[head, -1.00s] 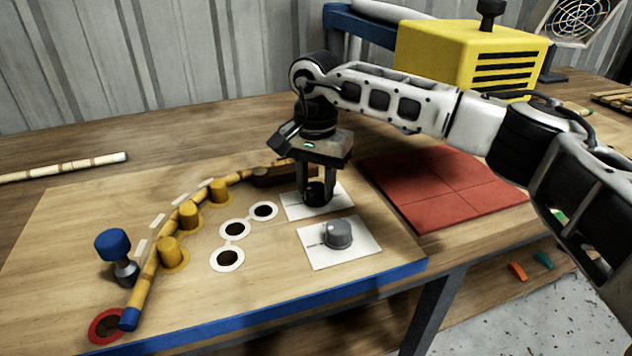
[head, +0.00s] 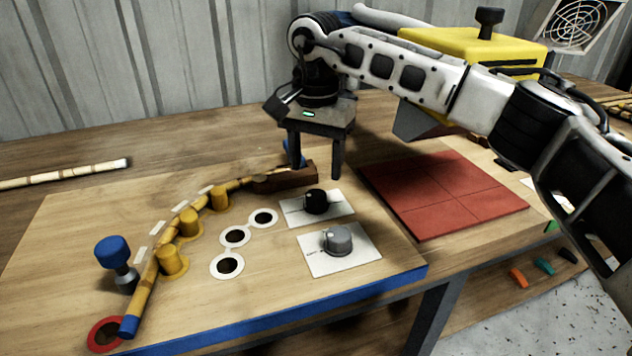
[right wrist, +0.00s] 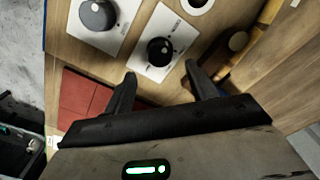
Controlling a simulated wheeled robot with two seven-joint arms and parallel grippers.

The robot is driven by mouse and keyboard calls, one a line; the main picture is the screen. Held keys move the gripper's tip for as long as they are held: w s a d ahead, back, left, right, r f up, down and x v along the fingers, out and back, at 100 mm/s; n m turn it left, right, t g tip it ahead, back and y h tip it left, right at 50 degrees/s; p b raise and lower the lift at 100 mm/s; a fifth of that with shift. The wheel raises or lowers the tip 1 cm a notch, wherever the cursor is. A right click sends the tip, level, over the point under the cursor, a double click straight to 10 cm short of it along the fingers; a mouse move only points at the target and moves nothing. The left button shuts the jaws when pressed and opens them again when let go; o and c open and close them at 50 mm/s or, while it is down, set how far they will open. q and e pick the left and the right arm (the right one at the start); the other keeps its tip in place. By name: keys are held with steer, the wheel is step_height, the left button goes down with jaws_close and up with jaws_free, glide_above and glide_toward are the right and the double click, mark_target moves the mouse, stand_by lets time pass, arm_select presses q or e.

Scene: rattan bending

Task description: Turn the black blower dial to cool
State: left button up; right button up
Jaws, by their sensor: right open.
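The black dial (head: 316,201) stands on a white label card on the wooden board. It also shows in the right wrist view (right wrist: 159,51), where a small light mark is on its top; I cannot read the label's words. My right gripper (head: 315,170) is open and empty, raised above and behind the black dial, apart from it. In the right wrist view its two fingertips (right wrist: 160,70) are spread to either side, with the dial just beyond them. My left gripper is not in view.
A grey dial (head: 338,240) on its own card is in front of the black one. A rattan strip (head: 148,280) curves round yellow pegs (head: 190,222) at left. A red mat (head: 445,190) lies right, a yellow machine (head: 470,45) behind. Ringed holes (head: 235,236) are left of the dials.

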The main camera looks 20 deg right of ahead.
mark_target(316, 194)
step_height(316, 194, up, 10)
steer(key=shift+p, duration=0.35)
steer(key=shift+f, duration=0.15)
